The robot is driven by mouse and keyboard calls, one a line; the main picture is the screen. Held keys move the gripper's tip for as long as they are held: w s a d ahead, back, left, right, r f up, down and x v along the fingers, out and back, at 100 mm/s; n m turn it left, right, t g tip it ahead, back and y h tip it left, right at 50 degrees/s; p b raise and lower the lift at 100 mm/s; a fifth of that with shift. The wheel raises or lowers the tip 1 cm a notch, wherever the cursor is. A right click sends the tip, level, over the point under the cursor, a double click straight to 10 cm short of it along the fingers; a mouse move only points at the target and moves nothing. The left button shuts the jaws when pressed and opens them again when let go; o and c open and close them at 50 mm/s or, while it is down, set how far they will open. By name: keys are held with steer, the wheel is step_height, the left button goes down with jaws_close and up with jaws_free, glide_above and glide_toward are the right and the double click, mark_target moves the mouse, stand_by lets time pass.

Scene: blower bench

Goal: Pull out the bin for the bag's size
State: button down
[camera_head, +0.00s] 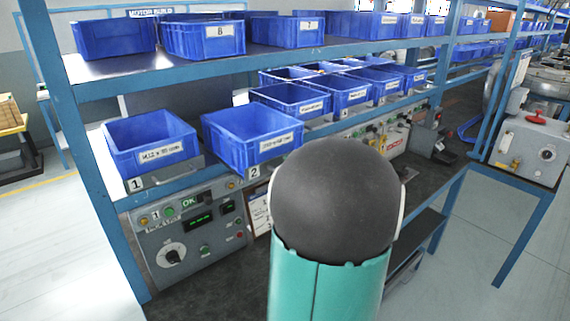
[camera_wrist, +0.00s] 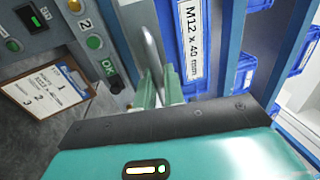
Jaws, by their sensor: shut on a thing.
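The blue bin labelled M12 x 40 mm (camera_wrist: 190,45) fills the upper middle of the wrist view, its white label seen sideways. My gripper (camera_wrist: 160,88), with pale green fingers, is shut on a grey bar-like handle (camera_wrist: 151,45) at the bin's front, beside the label. In the head view a blue bin over number 2 (camera_head: 225,147) stands on the lower shelf, its label too small to read surely. A similar bin over number 1 (camera_head: 125,155) stands to its left. My arm hides my gripper there. No bag is seen.
A control panel (camera_head: 190,228) with a lit OK sits below the bins. A clipboard (camera_wrist: 48,92) with a numbered sheet lies beside it in the wrist view. More bins (camera_head: 205,38) fill the shelves. A grey machine (camera_head: 530,150) stands right.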

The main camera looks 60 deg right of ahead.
steer(key=shift+v, duration=0.9)
steer(key=shift+r, duration=0.15)
steer(key=c, duration=1.6)
jaws_free()
steer(key=shift+s, duration=0.1)
steer(key=v, duration=1.3)
steer(key=shift+s, duration=0.35)
